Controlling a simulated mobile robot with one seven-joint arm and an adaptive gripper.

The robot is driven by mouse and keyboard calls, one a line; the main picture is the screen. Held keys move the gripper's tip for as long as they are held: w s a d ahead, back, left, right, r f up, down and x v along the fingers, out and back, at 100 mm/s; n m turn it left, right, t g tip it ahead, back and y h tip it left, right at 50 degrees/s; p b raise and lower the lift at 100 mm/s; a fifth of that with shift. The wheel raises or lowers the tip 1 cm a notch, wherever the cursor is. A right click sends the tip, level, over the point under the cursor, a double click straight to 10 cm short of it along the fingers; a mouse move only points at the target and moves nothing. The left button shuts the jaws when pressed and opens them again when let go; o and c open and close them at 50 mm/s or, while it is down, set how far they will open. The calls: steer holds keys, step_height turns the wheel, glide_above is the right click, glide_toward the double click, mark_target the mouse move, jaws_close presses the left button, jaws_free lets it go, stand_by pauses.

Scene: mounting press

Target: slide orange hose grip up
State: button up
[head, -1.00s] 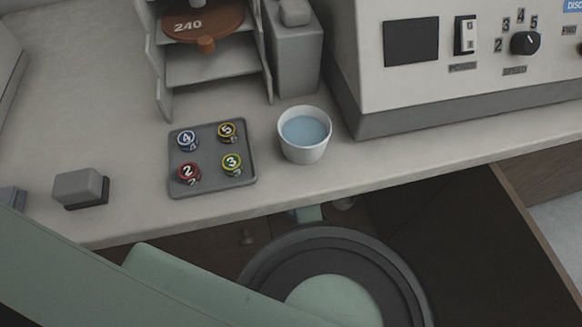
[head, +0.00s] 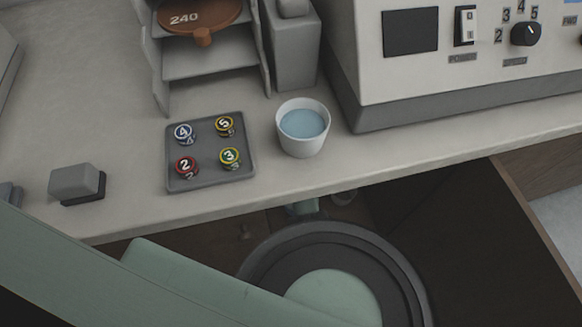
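No orange hose grip shows in the head view. My gripper is not in view either. Only pale green and dark round parts of my own body show along the bottom and lower left, and they hide what lies behind them. The grey and white machine (head: 455,75) at the upper right shows a dark display, a power rocker switch (head: 466,26) and a speed knob (head: 525,33), but no hose on the part in view.
A white cup of blue liquid (head: 303,146) stands near the bench's front edge. Beside it is a grey tray (head: 205,157) with several numbered pieces. A rack (head: 205,65) holds a brown disc marked 240 (head: 215,12). A grey block (head: 75,183) sits left; bench between is clear.

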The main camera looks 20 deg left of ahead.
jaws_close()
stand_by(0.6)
